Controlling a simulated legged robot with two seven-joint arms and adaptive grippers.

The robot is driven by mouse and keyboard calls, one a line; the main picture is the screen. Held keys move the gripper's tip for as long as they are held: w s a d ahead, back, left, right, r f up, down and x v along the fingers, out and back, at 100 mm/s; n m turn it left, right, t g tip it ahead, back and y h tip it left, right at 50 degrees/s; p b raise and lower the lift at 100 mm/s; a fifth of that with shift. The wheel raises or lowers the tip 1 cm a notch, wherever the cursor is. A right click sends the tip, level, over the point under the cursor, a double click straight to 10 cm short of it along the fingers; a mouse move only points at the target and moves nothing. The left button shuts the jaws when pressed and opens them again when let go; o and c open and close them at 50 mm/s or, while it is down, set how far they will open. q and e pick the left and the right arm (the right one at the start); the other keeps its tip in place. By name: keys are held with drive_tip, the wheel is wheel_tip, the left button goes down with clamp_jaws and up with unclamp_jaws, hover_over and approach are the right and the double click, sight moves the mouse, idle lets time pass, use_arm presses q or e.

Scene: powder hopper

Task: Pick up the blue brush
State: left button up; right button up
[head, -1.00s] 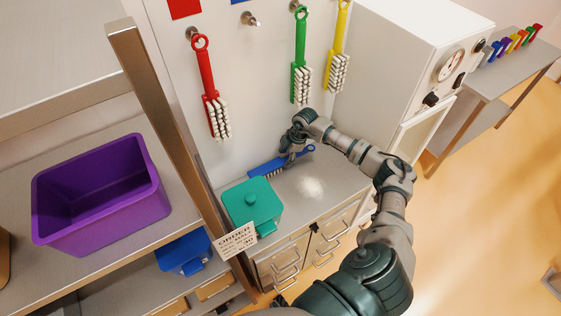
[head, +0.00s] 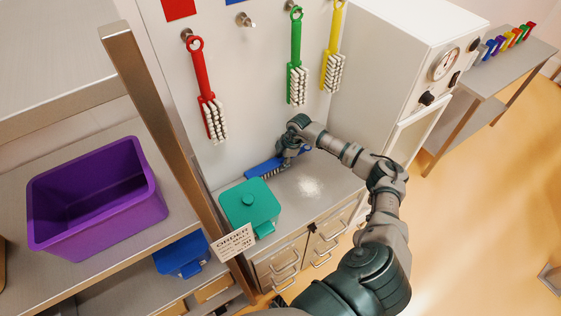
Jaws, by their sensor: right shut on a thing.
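The blue brush (head: 264,168) lies along the back of the grey worktop, by the foot of the white panel, with its pale bristles facing down and toward me. My right gripper (head: 285,159) reaches it from above and is shut on it around the middle, near the handle. The gripper hides that middle part, and only a little of the handle shows beyond. I cannot tell whether the brush is clear of the worktop. My left gripper is not in view.
A teal lidded box (head: 250,204) stands close in front of the brush. Red (head: 204,90), green (head: 297,55) and yellow (head: 334,45) brushes hang above. A metal post (head: 165,140) and purple bin (head: 95,195) are left.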

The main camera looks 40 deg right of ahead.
drive_tip(key=shift+w+r, duration=0.1)
drive_tip(key=shift+r, duration=0.35)
drive_tip(key=t+b, duration=0.1)
drive_tip(key=s+t+b, duration=0.1)
drive_tip(key=t, duration=0.1)
drive_tip(key=shift+f+b, duration=0.25)
drive_tip(key=shift+b, duration=0.05)
wheel_tip(320, 180, up, 11)
drive_tip(key=s, duration=0.3)
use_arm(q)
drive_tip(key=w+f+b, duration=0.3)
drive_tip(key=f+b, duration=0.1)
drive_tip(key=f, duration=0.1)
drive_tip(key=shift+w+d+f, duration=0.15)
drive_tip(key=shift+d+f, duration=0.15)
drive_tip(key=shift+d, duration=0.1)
use_arm(e)
drive_tip(key=s+a+r+g, duration=0.1)
drive_tip(key=s, duration=0.9)
drive_tip(key=s+a+r+g, duration=0.1)
drive_tip(key=s+g, duration=0.1)
drive_tip(key=s, duration=0.9)
drive_tip(key=shift+a, duration=0.35)
drive_tip(key=shift+r, duration=0.1)
